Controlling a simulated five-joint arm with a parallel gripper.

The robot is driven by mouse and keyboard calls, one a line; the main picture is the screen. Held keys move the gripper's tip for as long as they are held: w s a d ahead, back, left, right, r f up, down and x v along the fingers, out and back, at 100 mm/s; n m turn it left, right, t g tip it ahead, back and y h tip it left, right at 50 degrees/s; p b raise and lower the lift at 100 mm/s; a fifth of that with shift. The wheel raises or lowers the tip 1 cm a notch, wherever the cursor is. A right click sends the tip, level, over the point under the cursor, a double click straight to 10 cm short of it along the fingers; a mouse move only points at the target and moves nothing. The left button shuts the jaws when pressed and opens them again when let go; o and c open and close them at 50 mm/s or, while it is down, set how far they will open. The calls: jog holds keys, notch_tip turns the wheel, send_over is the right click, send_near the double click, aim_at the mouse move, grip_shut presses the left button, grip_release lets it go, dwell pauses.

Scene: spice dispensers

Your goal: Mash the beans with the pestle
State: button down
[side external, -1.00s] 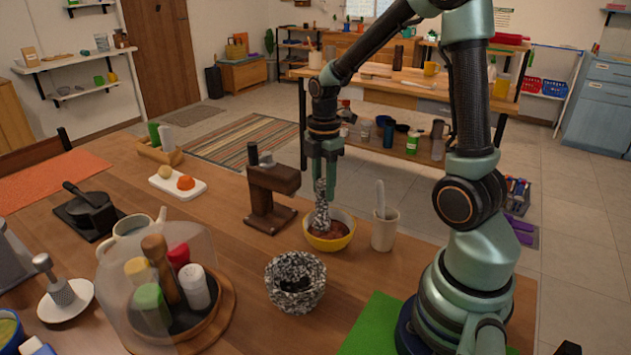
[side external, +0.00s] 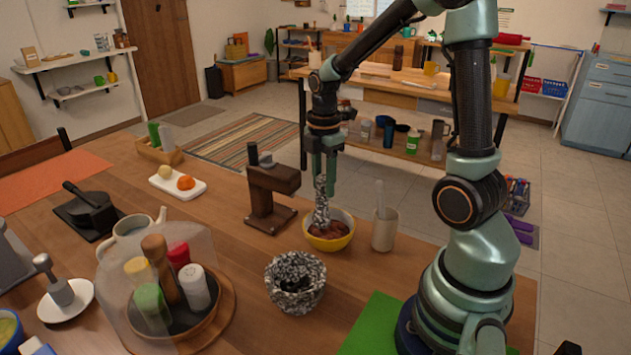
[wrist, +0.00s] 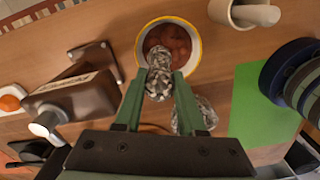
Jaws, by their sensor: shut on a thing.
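A speckled grey pestle (side external: 321,203) stands nearly upright, its lower end in the brown beans (side external: 328,231) inside a yellow bowl (side external: 333,242). My gripper (side external: 324,160) is shut on the pestle's upper part, above the bowl. In the wrist view the pestle (wrist: 159,75) sits between the fingers, with the bowl (wrist: 140,38) and the reddish-brown beans (wrist: 172,42) beyond it. How far the pestle tip sinks into the beans is hidden.
A speckled mortar (side external: 295,283) stands in front of the bowl. A brown press stand (side external: 270,195) is left of the bowl, a beige cup (side external: 385,232) right. A domed spice carousel (side external: 165,290) is at front left. A green mat (side external: 372,325) lies near my base.

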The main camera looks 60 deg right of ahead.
jog(key=shift+r, duration=0.55)
jog(key=shift+s+a, duration=0.35)
jog(key=shift+s, duration=0.3)
jog(key=shift+s+a, duration=0.35)
jog(key=shift+s, duration=0.25)
notch_tip(320, 180, down, 5)
jog(key=shift+r, duration=0.2)
jog(key=shift+r, duration=0.1)
